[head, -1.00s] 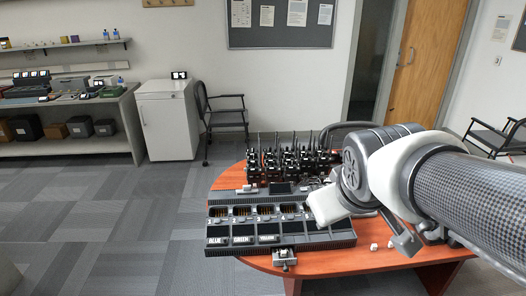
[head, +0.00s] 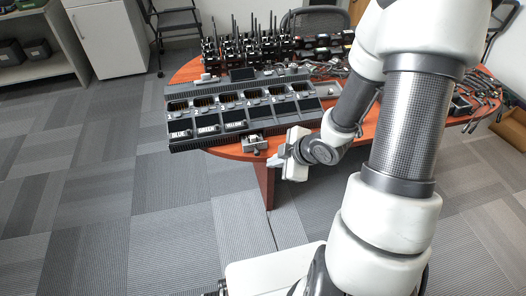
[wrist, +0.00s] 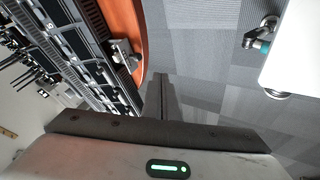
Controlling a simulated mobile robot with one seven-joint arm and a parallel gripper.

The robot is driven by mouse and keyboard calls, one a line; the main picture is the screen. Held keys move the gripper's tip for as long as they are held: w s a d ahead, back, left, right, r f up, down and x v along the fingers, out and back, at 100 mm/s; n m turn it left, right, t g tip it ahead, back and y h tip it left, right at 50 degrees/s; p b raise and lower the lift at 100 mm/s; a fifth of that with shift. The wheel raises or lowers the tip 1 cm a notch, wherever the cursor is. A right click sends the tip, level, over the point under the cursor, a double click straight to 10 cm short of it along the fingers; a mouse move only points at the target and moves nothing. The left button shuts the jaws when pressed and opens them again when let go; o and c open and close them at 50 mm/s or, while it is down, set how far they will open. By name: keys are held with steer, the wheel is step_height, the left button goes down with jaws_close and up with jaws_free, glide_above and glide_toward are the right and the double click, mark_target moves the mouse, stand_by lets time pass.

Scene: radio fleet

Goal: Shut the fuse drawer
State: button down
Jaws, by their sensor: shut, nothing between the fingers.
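The fuse drawer appears to be the small grey metal piece (head: 254,142) sticking out in front of the long black charger bank (head: 190,143), near the table's front edge. It also shows in the wrist view (wrist: 124,53), left of my fingers. How far it is pulled out is hard to tell. My gripper (head: 274,159) is just right of and below this piece in the head view, off the table's front edge. In the wrist view my fingers (wrist: 160,82) are together and empty, apart from the drawer.
Upright black radios (head: 240,48) stand behind the charger bank on the red-brown table (head: 228,152). More small gear lies at the table's right. A white cabinet (head: 108,40) and shelving (head: 40,70) stand at the left. The carpet in front is clear.

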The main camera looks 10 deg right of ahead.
mark_target(247, 146)
steer(key=w+f, duration=0.2)
steer(key=w, duration=0.1)
steer(key=w+a+f+b, duration=0.1)
steer(key=w+f, duration=0.1)
steer(key=w, duration=0.1)
steer(key=w+a+f+b, duration=0.1)
steer(key=w+f, duration=0.2)
steer(key=shift+f, duration=0.1)
